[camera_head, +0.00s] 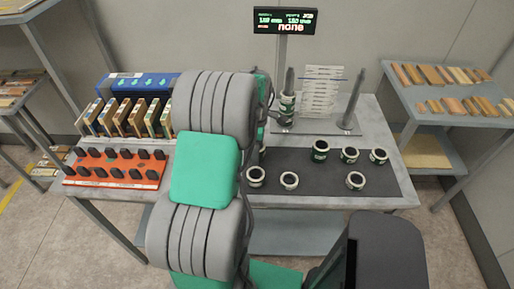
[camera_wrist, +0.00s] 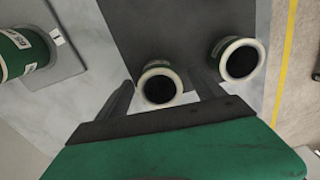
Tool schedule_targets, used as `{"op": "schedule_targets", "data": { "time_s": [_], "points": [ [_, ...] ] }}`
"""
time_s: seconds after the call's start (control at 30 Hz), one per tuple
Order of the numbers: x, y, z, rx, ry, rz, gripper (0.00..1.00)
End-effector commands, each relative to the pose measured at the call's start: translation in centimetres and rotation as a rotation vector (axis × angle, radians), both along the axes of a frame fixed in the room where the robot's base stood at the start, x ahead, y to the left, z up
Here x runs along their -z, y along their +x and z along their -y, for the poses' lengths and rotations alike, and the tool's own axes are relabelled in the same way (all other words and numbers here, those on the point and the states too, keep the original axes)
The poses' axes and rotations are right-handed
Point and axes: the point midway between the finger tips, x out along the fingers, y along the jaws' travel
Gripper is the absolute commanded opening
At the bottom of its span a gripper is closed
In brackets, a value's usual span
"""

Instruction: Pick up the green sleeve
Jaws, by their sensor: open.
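In the wrist view my gripper (camera_wrist: 163,78) is open, its two dark fingers on either side of a green sleeve (camera_wrist: 159,84) with a white rim and dark hole. I cannot tell whether the fingers touch it. Another green sleeve (camera_wrist: 240,60) lies right of the right finger. In the head view several sleeves stand on a dark mat (camera_head: 305,195), among them a front one (camera_head: 289,181), a left one (camera_head: 256,177) and a back one (camera_head: 320,151). A green sleeve (camera_head: 287,106) is around the left post. My arm hides part of the bench; the fingertips are unclear there.
A bare post (camera_head: 352,103) stands right of the sleeved post, with a white rack (camera_head: 321,90) between. A display (camera_head: 285,20) rises behind. An orange tray (camera_head: 115,182) with black knobs and a blue rack (camera_head: 140,82) are at left. A side shelf (camera_head: 425,115) is at right.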

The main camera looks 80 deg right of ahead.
Motion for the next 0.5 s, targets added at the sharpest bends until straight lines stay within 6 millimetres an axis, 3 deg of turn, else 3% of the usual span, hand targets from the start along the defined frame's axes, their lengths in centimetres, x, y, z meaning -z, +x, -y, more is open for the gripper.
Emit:
{"op": "schedule_targets", "data": {
  "time_s": [0.3,0.5],
  "points": [
    [1.09,0.0,0.03,0.001,-0.002,0.0,0.77],
    [1.07,0.0,0.03,0.001,-0.002,0.0,0.61]
  ]
}}
